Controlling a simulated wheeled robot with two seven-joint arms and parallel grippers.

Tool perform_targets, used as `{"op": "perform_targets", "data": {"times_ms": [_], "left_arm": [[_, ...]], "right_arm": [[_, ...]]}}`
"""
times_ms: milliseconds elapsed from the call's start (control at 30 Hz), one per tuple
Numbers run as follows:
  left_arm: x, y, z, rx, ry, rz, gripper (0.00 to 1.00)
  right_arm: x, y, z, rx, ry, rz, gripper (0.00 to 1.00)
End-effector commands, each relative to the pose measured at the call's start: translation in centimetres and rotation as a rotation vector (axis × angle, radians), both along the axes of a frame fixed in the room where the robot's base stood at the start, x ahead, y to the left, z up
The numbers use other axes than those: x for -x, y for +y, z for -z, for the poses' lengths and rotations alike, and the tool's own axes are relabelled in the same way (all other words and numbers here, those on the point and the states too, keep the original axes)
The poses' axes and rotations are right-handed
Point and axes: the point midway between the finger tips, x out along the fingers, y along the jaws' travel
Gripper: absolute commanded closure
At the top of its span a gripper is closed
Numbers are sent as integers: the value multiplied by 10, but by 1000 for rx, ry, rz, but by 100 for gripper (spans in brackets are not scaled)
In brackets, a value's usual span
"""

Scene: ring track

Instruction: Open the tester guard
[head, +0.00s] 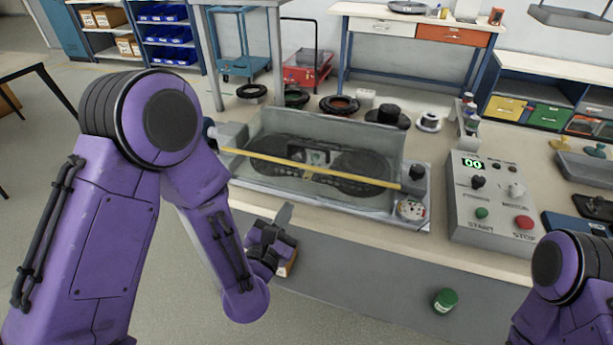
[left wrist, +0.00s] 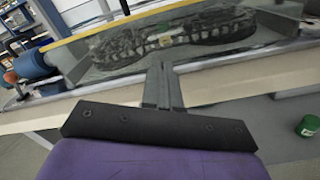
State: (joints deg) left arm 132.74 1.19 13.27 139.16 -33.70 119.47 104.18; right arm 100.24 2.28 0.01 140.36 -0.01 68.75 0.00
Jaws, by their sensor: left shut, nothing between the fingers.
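The tester (head: 240,178) sits on the workbench with a clear guard (head: 270,122) over a dark track with two round ends. A yellow bar (head: 310,167) runs along the guard's front edge. The bar also shows in the left wrist view (left wrist: 105,30), above the track (left wrist: 165,42). My left gripper (head: 285,215) is in front of the bench's front edge, below and apart from the bar. Its fingers (left wrist: 162,75) are shut with nothing between them, pointing toward the tester. My right arm shows at the lower right, but its gripper is out of view.
A control box (head: 492,200) with a green 00 display stands right of the tester. Black rings (head: 339,104) and a black knob-like part (head: 387,115) lie behind it. A green cylinder (head: 445,299) is low in front of the bench. Trays (head: 585,168) are at far right.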

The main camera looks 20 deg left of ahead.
Motion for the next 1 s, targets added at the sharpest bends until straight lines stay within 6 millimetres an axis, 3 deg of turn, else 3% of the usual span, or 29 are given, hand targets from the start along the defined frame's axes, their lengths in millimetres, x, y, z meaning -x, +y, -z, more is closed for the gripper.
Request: {"op": "perform_targets", "data": {"times_ms": [33, 100, 200, 333, 700, 1000], "left_arm": [[-5, -5, -13, 152, -73, 14, 100], [-8, -10, -32, 320, -139, 38, 100], [-11, -13, -47, 436, -180, 58, 100], [-25, -13, -56, 455, -186, 59, 100], [-93, -14, -67, 449, -183, 56, 100], [-107, -14, -67, 449, -180, 55, 100]], "right_arm": [[0, 0, 11, 0, 0, 0, 47], [0, 0, 14, 0, 0, 0, 47], [0, 0, 13, 0, 0, 0, 47], [0, 0, 3, 0, 0, 0, 47], [0, 0, -21, 0, 0, 0, 47], [0, 0, -23, 0, 0, 0, 47]]}}
